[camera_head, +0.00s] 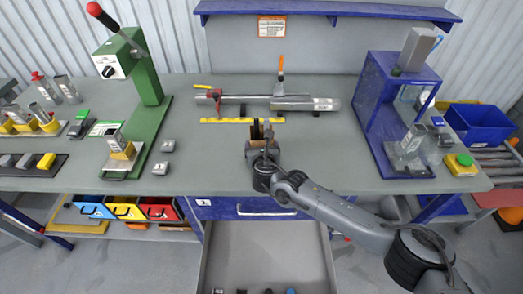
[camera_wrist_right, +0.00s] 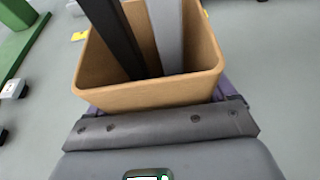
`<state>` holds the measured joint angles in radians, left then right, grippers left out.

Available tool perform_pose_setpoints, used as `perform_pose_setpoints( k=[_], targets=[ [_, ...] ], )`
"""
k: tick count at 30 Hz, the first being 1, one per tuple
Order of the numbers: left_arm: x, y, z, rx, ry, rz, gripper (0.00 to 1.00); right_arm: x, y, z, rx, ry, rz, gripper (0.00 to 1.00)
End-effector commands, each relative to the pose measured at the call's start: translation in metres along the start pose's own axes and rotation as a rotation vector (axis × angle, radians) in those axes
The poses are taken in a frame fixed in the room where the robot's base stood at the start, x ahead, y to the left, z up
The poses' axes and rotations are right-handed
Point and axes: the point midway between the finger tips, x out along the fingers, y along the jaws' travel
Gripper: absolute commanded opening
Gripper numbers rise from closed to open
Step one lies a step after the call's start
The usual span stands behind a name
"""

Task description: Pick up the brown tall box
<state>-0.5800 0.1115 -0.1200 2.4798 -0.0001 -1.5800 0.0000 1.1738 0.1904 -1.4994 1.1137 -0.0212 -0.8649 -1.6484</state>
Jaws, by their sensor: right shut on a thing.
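The brown tall box (camera_head: 256,128) stands near the middle of the table, just in front of the yellow strip, and is partly hidden by my right gripper (camera_head: 262,133). In the right wrist view the brown tall box (camera_wrist_right: 150,95) fills the middle, with its open top showing. A dark bar (camera_wrist_right: 113,35) and a grey bar (camera_wrist_right: 166,35) reach into its opening. My right gripper is shut on the box, its palm close to the near wall. I cannot tell if the box is off the table. My left gripper is not in view.
A green press (camera_head: 147,75) stands to the left and a blue frame (camera_head: 376,85) to the right. A metal bar fixture (camera_head: 305,103) lies behind the box. An open drawer (camera_head: 262,250) juts out below the front edge. The table around the box is mostly clear.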

Motion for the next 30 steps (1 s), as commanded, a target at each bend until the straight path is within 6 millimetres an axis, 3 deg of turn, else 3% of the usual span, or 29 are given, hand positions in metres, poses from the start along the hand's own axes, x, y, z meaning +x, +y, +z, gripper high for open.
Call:
perform_pose_setpoints(
  k=[11,22,30],
  targets=[
    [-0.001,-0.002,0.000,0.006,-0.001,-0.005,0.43,-0.002,0.000,0.006,0.001,-0.001,0.001,0.53],
    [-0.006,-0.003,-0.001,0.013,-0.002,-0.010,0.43,-0.016,0.000,0.041,0.002,-0.002,0.000,0.53],
    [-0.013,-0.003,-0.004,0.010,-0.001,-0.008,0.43,-0.044,-0.033,0.052,0.002,-0.001,-0.001,0.53]
  ],
)
